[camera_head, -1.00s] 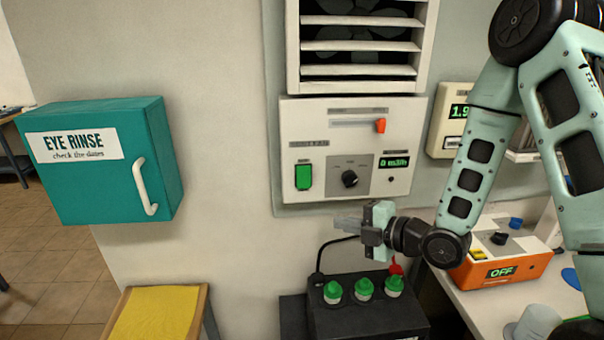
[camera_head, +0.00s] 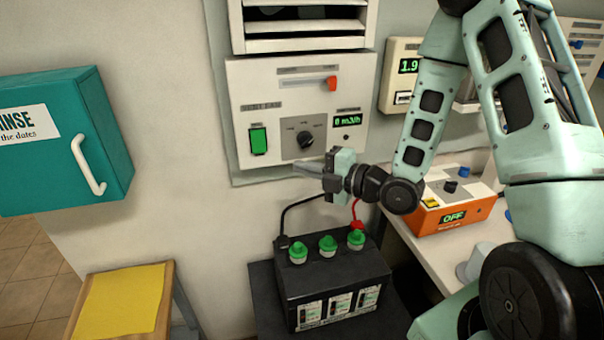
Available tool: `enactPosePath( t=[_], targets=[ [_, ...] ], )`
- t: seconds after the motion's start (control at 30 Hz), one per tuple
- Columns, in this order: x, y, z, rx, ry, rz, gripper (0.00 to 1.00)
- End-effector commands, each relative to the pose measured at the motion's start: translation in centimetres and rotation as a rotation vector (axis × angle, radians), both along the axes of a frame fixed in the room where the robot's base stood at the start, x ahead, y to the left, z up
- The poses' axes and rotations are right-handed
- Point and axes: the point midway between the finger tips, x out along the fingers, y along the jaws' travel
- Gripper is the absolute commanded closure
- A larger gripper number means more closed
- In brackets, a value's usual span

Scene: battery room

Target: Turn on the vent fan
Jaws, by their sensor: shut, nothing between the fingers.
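The vent fan's white control panel (camera_head: 285,78) is on the wall below the louvred vent (camera_head: 300,28). It has a green rocker switch (camera_head: 258,139) at lower left, a black rotary knob (camera_head: 305,139) in the middle and a red-orange slider handle (camera_head: 332,83) at upper right. Its small display (camera_head: 347,121) reads 0 m3/h. My gripper (camera_head: 297,168) is shut and empty. It points left, just below the knob and the panel's lower edge in the picture. I cannot tell how far it is from the wall.
A black battery (camera_head: 325,277) with green caps and cables stands below my gripper. An orange charger (camera_head: 450,212) showing OFF sits on the bench at right. A teal eye rinse cabinet (camera_head: 100,120) hangs at left, above a yellow-topped stool (camera_head: 120,302).

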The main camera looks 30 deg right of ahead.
Motion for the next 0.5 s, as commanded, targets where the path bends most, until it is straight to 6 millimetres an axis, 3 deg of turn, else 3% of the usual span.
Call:
enactPosePath(
  t=[0.03, 0.4, 0.5],
  targets=[
    [0.2, 0.1, -0.7, -0.002, -0.005, 0.001, 1.00],
    [1.1, 1.0, -0.6, -0.002, -0.003, -0.002, 1.00],
    [2.3, 1.8, 0.0, 0.003, 0.002, 0.001, 1.00]
  ],
)
